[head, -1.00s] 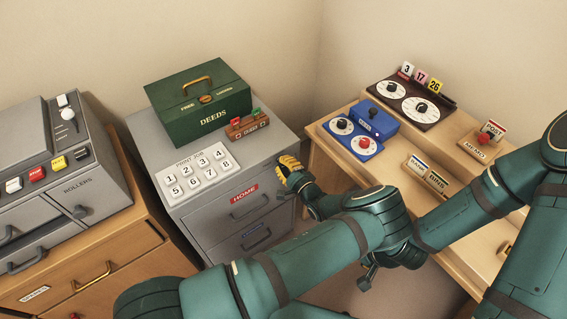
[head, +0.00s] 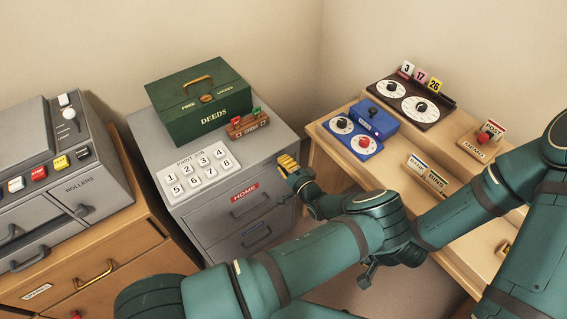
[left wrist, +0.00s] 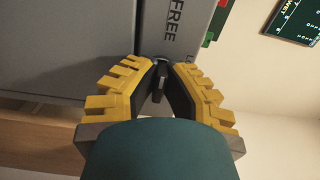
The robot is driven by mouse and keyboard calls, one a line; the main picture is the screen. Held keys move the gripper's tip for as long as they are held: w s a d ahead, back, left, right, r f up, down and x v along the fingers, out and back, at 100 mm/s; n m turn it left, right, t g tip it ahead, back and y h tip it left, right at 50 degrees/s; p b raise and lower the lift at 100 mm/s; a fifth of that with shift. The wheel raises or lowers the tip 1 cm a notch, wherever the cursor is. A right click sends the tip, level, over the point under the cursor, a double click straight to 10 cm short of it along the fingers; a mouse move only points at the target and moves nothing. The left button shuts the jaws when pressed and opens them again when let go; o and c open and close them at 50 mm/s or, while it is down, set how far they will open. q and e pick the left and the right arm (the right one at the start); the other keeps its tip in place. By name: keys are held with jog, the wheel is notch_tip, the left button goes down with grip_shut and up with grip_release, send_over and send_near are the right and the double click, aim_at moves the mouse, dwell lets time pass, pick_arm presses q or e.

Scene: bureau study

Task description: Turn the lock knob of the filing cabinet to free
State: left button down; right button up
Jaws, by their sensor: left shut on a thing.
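The grey filing cabinet (head: 215,215) stands at the left of the corner. My left gripper (head: 287,163), with yellow finger pads, is at the upper right of its front, and hides the lock knob in the head view. In the left wrist view, the dark lock knob (left wrist: 160,74) sits between the fingertips of my left gripper (left wrist: 161,70), which is shut on it. The word FREE (left wrist: 176,20) is printed on the cabinet just above the knob; another label to the right is mostly hidden. My right arm comes in from the right; its gripper is not clear behind my left arm.
A green deeds box (head: 195,120), a small red-and-green flag block (head: 247,125) and a numbered key panel (head: 197,172) are on the cabinet top. A wooden desk (head: 335,165) with dials stands right, a grey roller machine (head: 95,195) left.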

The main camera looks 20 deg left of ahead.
pick_arm(q)
jog(key=c, duration=1.1)
grip_release()
jog(key=shift+o, duration=0.2)
jog(key=o, duration=0.5)
jog(key=r, duration=0.7)
jog(key=shift+w+a+r, duration=0.1)
jog(key=shift+w+r, duration=0.05)
jog(key=shift+w, duration=0.1)
jog(key=r, duration=0.2)
jog(key=shift+s+d+r, duration=0.2)
jog(key=shift+r, duration=0.1)
jog(key=c, duration=0.4)
jog(key=shift+s+a+r, duration=0.1)
jog(key=shift+r, duration=0.1)
jog(key=shift+c, duration=0.5)
jog(key=shift+a, duration=0.15)
jog(key=shift+f, duration=0.15)
